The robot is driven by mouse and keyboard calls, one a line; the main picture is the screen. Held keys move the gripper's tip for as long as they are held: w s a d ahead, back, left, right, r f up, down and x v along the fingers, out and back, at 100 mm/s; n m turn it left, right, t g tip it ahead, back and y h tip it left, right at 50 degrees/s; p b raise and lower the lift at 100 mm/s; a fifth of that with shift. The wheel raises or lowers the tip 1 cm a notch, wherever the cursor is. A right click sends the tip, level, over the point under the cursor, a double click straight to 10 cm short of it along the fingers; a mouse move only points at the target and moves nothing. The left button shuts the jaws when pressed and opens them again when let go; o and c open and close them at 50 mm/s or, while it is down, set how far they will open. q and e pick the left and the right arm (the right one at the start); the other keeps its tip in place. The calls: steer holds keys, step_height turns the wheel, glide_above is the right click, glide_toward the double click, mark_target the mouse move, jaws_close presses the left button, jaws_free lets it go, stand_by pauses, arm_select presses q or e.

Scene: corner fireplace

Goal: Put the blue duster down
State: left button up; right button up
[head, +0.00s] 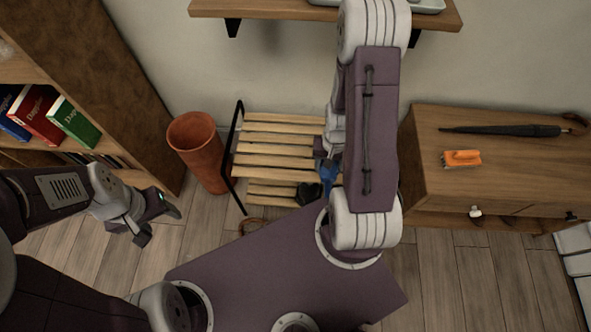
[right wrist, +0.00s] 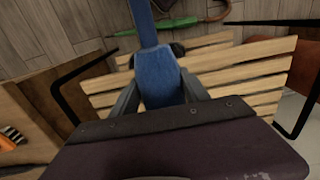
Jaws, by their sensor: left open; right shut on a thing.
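The blue duster (head: 328,174) shows in the head view over the slatted wooden rack (head: 276,138), partly hidden by my right arm. In the right wrist view the blue duster (right wrist: 158,78) sits between the fingers of my right gripper (right wrist: 160,92), which is shut on it. Its narrow end points away, towards the top of that view. The slats of the rack (right wrist: 240,78) lie behind and below it; I cannot tell whether the duster touches them. My left gripper (head: 160,222) is open and empty, above the floor at the left.
A terracotta pot (head: 199,152) stands left of the rack, beside a bookcase (head: 112,62). A wooden cabinet (head: 500,180) at right bears a black umbrella (head: 510,131) and an orange brush (head: 461,158). A shelf (head: 270,12) is above. A green umbrella (right wrist: 165,25) lies beyond the rack in the wrist view.

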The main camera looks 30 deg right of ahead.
steer(key=b, duration=0.4)
glide_above(298, 169)
step_height(298, 169, down, 7)
steer(key=shift+w, duration=0.1)
step_height(298, 169, down, 4)
steer(key=b, duration=0.2)
steer(key=shift+f+b, duration=0.1)
steer(key=shift+b, duration=0.2)
steer(key=o, duration=1.4)
